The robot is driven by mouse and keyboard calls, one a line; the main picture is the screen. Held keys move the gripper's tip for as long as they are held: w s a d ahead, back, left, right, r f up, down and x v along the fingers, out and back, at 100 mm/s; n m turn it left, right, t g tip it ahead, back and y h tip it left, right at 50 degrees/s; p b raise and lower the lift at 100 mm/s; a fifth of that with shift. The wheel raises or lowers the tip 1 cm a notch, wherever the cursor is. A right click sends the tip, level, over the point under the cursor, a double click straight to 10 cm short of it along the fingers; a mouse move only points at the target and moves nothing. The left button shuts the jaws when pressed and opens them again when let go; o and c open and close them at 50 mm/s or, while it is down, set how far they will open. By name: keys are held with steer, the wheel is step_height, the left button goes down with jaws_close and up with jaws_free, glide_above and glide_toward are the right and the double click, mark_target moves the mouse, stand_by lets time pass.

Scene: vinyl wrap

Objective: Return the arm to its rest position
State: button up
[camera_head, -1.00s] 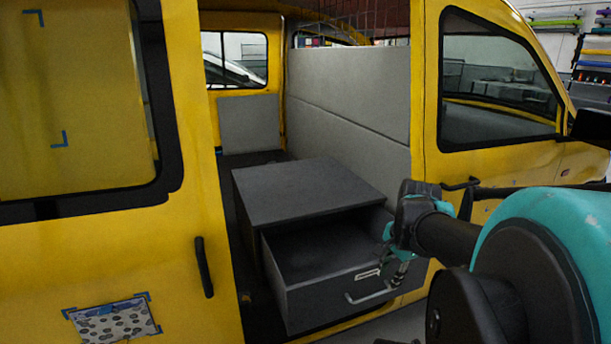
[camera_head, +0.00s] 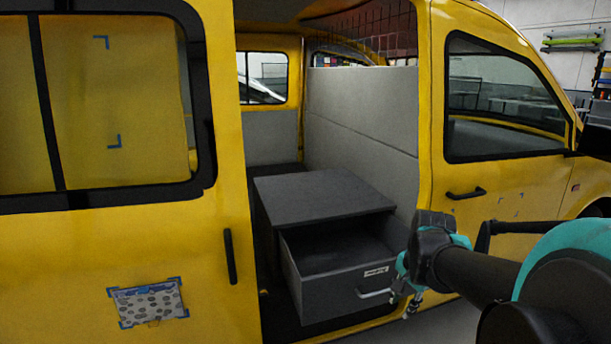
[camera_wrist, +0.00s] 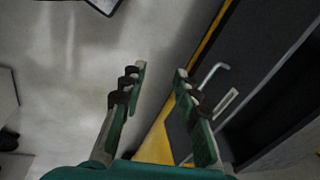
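My gripper (camera_head: 408,303) is at the front right of the open drawer, just right of the drawer's handle (camera_head: 376,294). In the wrist view my gripper (camera_wrist: 160,72) has its two fingers apart with nothing between them. The handle (camera_wrist: 208,78) shows beyond the right finger there, and the fingers look clear of it. My arm reaches in from the right side of the head view.
A dark grey cabinet (camera_head: 322,194) stands inside the yellow van (camera_head: 345,30) with its drawer (camera_head: 335,292) pulled out. The front door (camera_head: 500,188) is close behind my arm. A patterned sheet (camera_head: 148,303) is on the left door. Floor (camera_wrist: 70,110) is clear below the gripper.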

steer(key=a+f+n+t, duration=0.1)
steer(key=a+f+n, duration=0.4)
steer(key=n, duration=0.7)
steer(key=shift+s+f+t, duration=0.15)
steer(key=shift+f+t, duration=0.25)
steer(key=shift+f, duration=0.6)
steer(key=shift+a, duration=0.1)
